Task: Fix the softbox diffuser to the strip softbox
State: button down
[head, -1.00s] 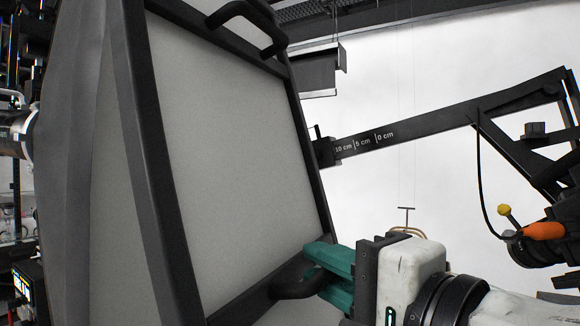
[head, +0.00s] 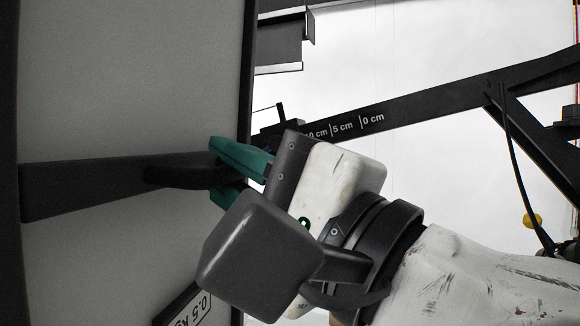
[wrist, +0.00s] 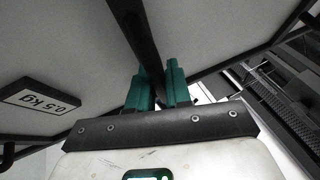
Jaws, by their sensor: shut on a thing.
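The softbox diffuser (head: 130,90) is a pale flat panel in a black frame, filling the left of the head view. A black crossbar with a dark handle (head: 172,175) runs across it. My gripper (head: 238,175), with teal fingers, is shut on this handle at the panel's right side. In the wrist view the black bar passes between the teal fingers of my gripper (wrist: 158,88), and the pale panel (wrist: 70,45) spreads behind. I cannot make out the strip softbox apart from the panel now, nor whether the two touch.
A black arm with a centimetre scale (head: 400,112) reaches in from the right, its end close behind my gripper. A "0.5 kg" label (wrist: 40,102) is on the panel side. A dark box-shaped fixture (head: 280,45) hangs above. A white backdrop (head: 400,50) lies behind.

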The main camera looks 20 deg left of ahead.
jog(key=shift+s+f+b, duration=0.1)
jog(key=shift+b, duration=0.2)
jog(key=shift+a+t, duration=0.1)
jog(key=shift+t, duration=0.2)
jog(key=s+a+r+p, duration=0.1)
jog(key=a+p, duration=0.2)
jog(key=a, duration=1.1)
jog(key=shift+s+a+r, duration=0.15)
jog(key=shift+s+r, duration=0.1)
jog(key=shift+r, duration=0.15)
dwell(0.5)
jog(key=shift+s+a+r, duration=0.1)
jog(key=shift+a, duration=0.6)
dwell(1.7)
jog(key=c, duration=1.2)
grip_release()
jog(key=shift+a, duration=0.1)
jog(key=shift+o, duration=1.2)
